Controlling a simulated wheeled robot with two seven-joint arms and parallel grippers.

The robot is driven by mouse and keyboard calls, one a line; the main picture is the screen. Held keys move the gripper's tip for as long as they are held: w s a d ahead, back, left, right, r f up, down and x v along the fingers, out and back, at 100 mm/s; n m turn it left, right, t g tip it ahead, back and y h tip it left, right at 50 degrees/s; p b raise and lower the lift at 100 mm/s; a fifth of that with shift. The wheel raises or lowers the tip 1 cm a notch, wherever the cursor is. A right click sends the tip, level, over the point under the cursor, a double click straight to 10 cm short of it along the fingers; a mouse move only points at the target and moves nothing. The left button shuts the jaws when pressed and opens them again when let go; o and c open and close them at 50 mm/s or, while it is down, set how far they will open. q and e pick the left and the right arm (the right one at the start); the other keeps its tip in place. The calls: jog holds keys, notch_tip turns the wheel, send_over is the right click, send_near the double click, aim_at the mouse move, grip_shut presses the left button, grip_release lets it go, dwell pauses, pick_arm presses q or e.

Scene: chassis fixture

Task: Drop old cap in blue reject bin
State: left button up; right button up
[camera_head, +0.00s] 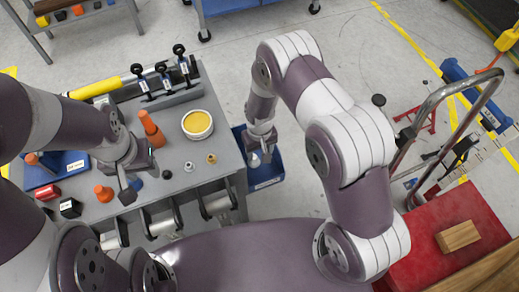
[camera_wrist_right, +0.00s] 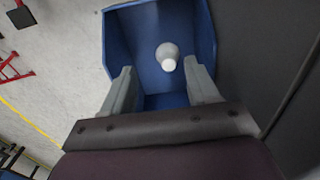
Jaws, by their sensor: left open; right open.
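In the right wrist view the blue bin (camera_wrist_right: 205,20) lies beyond my right gripper (camera_wrist_right: 162,88), whose two fingers are spread apart. The old cap, a pale rounded piece (camera_wrist_right: 167,56), shows against the bin's blue inside, clear of both fingers. I cannot tell whether it rests on the bottom. My left gripper (camera_head: 138,170) is open, low over the table's front part.
A red cart (camera_head: 470,215) with a metal handle stands at the right. Bare floor lies behind the bin.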

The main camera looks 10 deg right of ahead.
notch_tip(320, 180, up, 12)
jog(key=shift+r+p, duration=0.15)
jog(key=shift+p, duration=0.15)
dwell(0.8)
